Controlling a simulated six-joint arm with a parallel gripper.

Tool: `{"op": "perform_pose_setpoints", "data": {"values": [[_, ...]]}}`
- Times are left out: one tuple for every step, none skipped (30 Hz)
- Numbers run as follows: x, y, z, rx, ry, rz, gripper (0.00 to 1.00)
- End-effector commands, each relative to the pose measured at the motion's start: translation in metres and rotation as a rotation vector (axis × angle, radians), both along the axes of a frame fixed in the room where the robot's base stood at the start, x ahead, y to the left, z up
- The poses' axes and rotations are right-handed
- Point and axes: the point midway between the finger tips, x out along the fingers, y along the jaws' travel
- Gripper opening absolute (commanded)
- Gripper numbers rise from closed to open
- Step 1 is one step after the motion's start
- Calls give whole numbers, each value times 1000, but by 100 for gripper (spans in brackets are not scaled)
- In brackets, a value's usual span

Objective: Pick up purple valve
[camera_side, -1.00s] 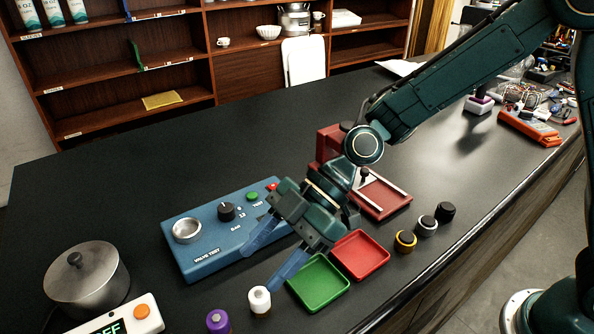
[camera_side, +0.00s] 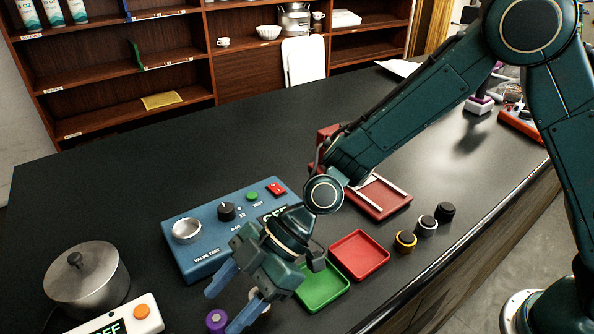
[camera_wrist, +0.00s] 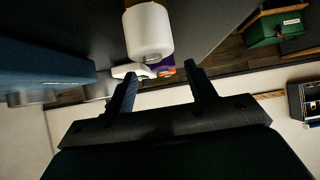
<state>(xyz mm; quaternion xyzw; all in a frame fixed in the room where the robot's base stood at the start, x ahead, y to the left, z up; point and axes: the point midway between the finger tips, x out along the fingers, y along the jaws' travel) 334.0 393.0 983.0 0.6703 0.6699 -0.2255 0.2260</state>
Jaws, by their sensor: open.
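The purple valve (camera_side: 216,321) stands on the black counter near the front edge of the side view. In the wrist view a purple patch (camera_wrist: 166,66) shows between the fingertips, partly hidden by the white valve (camera_wrist: 148,32). My gripper (camera_side: 224,308) is open and empty, tilted down, with its blue fingers spread near the purple valve. One fingertip is behind and above the valve, the other close on its right. I cannot tell whether either touches it. The white valve (camera_side: 257,297) is largely hidden behind my gripper in the side view.
The blue valve test box (camera_side: 186,231) lies behind my gripper. A metal pot (camera_side: 88,283) and a white scale (camera_side: 146,308) stand left. Green (camera_side: 326,291) and red (camera_side: 358,256) trays lie right, with several dark knobs beyond, including a yellow-ringed one (camera_side: 405,241).

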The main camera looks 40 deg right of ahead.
Motion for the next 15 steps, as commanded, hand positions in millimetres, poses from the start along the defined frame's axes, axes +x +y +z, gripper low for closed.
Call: {"op": "perform_pose_setpoints", "data": {"values": [[0,0,0,0,0,0,55],[0,0,0,0,0,0,55],[0,0,0,0,0,0,55],[0,1,-1,0,0,0,55],[0,2,-1,0,1,1,55],[-1,3,-2,0,1,1,55],[-1,5,-4,0,1,2,55],[-2,7,-5,-1,1,2,55],[-2,9,-8,-1,2,2,55],[-3,12,-10,-1,3,3,55],[-3,15,-12,-1,3,3,55],[-4,19,-14,0,2,3,55],[-4,21,-17,0,2,2,55],[-4,24,-19,-1,3,2,55],[-4,28,-22,-2,2,2,55]]}}
